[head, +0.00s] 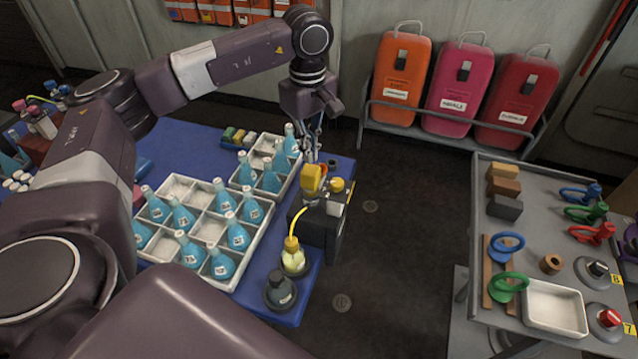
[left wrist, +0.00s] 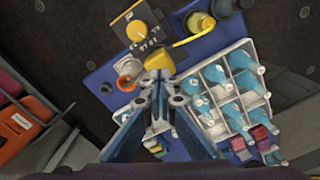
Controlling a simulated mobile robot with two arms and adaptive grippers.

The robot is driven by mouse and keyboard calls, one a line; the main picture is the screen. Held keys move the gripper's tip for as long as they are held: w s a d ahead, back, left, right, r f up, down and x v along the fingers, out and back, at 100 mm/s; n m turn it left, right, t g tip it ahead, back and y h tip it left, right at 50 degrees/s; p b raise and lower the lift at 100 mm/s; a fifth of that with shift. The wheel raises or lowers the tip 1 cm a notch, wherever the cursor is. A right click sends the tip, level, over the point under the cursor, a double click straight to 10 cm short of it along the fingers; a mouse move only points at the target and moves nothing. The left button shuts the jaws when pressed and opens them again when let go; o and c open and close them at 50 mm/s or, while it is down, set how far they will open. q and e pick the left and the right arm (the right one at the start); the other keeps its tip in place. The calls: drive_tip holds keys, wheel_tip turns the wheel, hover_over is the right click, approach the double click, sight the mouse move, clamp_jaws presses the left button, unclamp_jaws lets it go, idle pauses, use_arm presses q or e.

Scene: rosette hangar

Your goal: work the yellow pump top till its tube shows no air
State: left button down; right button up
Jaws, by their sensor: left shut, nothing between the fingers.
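The yellow pump top (head: 313,178) sits on a dark pump unit (head: 322,238) at the blue table's right edge. A yellow tube (head: 296,222) runs from it to a bottle of pale yellow liquid (head: 294,260). The tube looks yellow, but any air in it is too small to tell. My left gripper (head: 312,155) is shut and empty, pointing down just above the pump top. In the left wrist view its fingertips (left wrist: 158,78) are close to the pump top (left wrist: 155,59); I cannot tell whether they touch. A yellow dial (left wrist: 140,30) is beside it.
White divided trays (head: 262,205) with several blue bottles stand left of the pump. A dark-capped bottle (head: 280,292) is at the front edge. A grey cart (head: 470,240) with tools is at right, across open floor.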

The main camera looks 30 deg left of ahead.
use_arm(q)
wheel_tip(320, 180, up, 5)
drive_tip(key=p, duration=0.3)
drive_tip(key=shift+r, duration=0.15)
drive_tip(key=c, duration=2.7)
unclamp_jaws()
